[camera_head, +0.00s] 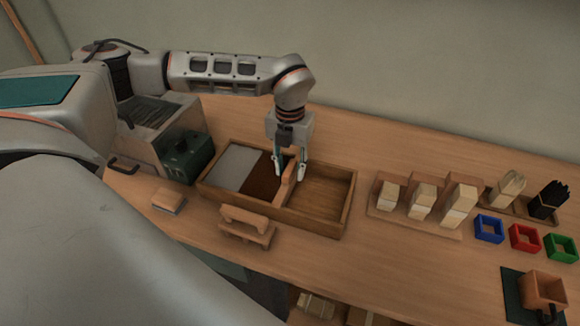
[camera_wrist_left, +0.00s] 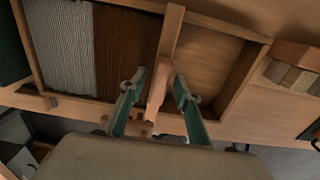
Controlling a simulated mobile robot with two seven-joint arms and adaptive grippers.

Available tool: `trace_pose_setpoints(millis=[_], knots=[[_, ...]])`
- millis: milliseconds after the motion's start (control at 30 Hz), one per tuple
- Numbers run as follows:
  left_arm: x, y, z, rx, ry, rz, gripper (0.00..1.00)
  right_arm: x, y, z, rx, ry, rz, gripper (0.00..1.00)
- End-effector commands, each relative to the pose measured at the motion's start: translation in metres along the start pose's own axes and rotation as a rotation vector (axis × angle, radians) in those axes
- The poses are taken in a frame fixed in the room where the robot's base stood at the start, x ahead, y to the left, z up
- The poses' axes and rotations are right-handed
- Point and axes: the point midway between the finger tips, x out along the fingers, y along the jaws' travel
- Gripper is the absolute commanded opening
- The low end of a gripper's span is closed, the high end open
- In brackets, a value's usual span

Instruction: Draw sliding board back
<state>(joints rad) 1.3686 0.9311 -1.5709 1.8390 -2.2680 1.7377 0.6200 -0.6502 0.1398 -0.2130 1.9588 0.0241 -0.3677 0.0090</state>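The sliding board (camera_head: 289,180) is a thin wooden divider standing across a wooden tray (camera_head: 346,205). Brown and grey bristle material (camera_head: 243,168) lies to its left, and the tray floor to its right is bare. In the left wrist view the board (camera_wrist_left: 171,40) runs up the middle. My left gripper (camera_head: 289,172) points down over the tray. Its fingers (camera_wrist_left: 157,90) are apart, one on each side of the board's handle end, with visible gaps, so it does not look clamped. My right gripper is in neither view.
A wooden handled block (camera_head: 246,228) stands in front of the tray. A dark green box (camera_head: 186,155) is close on the left. Block holders (camera_head: 415,215) and blue, red and green square cups (camera_head: 525,237) stand to the right.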

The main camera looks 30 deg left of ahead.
Motion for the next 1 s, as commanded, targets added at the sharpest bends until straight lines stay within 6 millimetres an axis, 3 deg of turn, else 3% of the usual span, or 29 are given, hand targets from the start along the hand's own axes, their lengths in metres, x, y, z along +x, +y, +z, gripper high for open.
trace_pose_setpoints(millis=[33,133,167,367,467,800,1000], knots=[[0.0,0.0,0.0,0.0,0.0,0.0,0.29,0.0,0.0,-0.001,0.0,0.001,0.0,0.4],[0.0,0.0,0.0,0.0,0.0,0.0,0.03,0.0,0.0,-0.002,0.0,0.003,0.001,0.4],[0.0,0.0,0.0,0.0,0.0,0.0,0.0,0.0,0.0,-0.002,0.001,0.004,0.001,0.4],[0.0,-0.003,0.0,0.001,0.0,0.0,0.0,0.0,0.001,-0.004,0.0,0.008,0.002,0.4],[0.0,-0.016,0.0,0.003,0.0,-0.001,0.0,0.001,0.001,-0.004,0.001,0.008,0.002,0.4],[0.001,-0.101,0.0,0.006,-0.001,-0.002,0.0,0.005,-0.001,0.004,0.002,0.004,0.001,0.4],[0.0,-0.136,0.001,0.003,-0.001,-0.002,0.0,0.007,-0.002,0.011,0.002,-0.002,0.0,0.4]])
